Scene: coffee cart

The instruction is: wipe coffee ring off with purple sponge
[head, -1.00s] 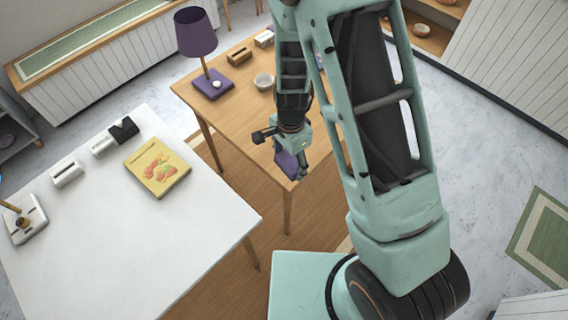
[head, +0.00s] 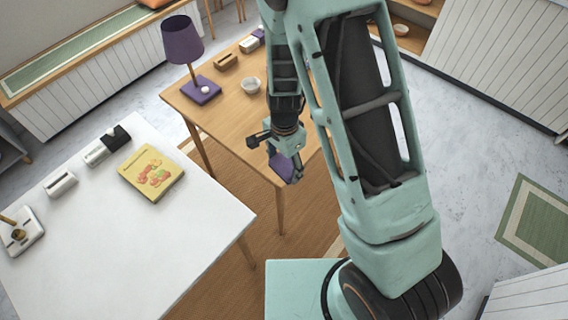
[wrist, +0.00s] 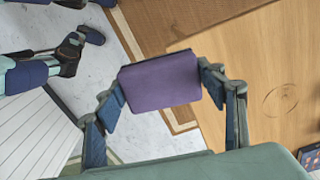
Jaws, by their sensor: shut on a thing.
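The purple sponge (wrist: 160,84) is held between the two fingers of my gripper (wrist: 160,88) in the wrist view. My gripper is shut on it. The sponge also shows in the head view (head: 281,167), near the front corner of the wooden table (head: 230,117). The coffee ring (wrist: 280,100) is a thin brown circle on the wooden tabletop, to the right of the sponge in the wrist view. The sponge appears apart from the ring. In the head view I cannot make out the ring; my arm covers part of the table.
The wooden table also holds a purple lamp (head: 184,42), a white bowl (head: 250,85) and a wooden block-like item (head: 226,62). A white table (head: 120,226) with a yellow book (head: 151,172) stands at the left. A dark patterned item (wrist: 310,158) lies near the ring.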

